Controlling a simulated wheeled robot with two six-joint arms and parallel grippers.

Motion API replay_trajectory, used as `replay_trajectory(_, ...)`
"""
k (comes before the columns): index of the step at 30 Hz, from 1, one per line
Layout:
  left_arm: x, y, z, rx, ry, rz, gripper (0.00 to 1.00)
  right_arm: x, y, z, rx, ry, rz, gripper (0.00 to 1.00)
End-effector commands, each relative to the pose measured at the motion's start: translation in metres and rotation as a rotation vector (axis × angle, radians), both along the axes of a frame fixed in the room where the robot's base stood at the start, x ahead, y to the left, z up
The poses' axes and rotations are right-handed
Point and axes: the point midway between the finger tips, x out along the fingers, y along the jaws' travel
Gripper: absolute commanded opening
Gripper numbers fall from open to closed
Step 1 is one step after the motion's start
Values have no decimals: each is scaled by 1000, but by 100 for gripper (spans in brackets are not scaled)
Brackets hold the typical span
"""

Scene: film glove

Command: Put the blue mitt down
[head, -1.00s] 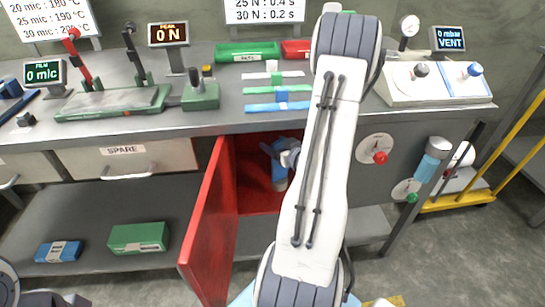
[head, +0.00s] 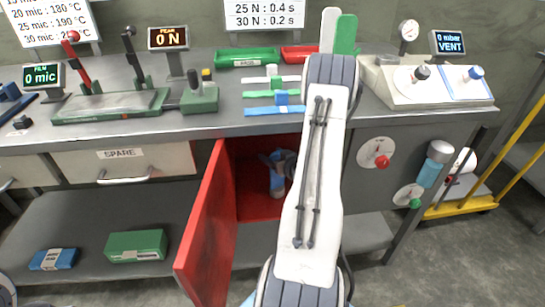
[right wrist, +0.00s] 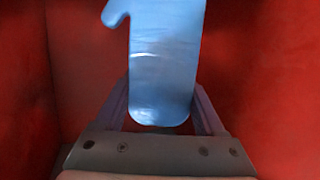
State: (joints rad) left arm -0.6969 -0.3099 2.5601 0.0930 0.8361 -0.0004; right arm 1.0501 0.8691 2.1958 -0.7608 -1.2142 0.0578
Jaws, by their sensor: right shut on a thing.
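The blue mitt (head: 277,178) is inside the open red cabinet (head: 258,206) under the bench, hanging roughly upright with its lower end near the cabinet floor. My right gripper (head: 287,163) reaches into the cabinet and is shut on the mitt. My arm hides part of the gripper and the cabinet's right side. In the right wrist view the mitt (right wrist: 165,55) stands between the fingers (right wrist: 162,95), its thumb at upper left, with red walls on both sides. I cannot tell whether it touches the floor. My left gripper is not in view.
The red door (head: 208,232) stands open toward me, left of my arm. A lower shelf (head: 75,215) carries a green box (head: 136,245) and a blue box (head: 53,257). Above is the bench top (head: 235,125) with a sealer and strips. A blue cylinder (head: 434,165) is at right.

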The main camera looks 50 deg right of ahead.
Motion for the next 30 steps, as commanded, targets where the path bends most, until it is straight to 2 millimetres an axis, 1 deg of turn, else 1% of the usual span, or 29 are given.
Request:
replay_trajectory(3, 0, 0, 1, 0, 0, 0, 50, 0, 0, 1, 0, -1, 0, 0)
replay_trajectory(6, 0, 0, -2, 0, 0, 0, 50, 0, 0, -3, 0, 0, 0, 0)
replay_trajectory(7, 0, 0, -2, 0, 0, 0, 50, 0, 0, -3, 0, 0, 0, 75)
replay_trajectory(9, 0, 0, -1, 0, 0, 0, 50, 0, 0, -2, 0, 0, 0, 100)
replay_trajectory(15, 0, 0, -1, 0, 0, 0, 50, 0, 0, -1, 0, 0, 0, 100)
replay_trajectory(18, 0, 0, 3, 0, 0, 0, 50, 0, 0, 3, 0, 0, 0, 100)
replay_trajectory(20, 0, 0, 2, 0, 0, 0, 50, -6, 1, 4, 0, 0, -2, 100)
replay_trajectory(23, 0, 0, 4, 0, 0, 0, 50, -21, 5, 8, 2, 0, -4, 100)
replay_trajectory(30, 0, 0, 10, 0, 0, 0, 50, -69, 20, 25, 2, -1, -7, 100)
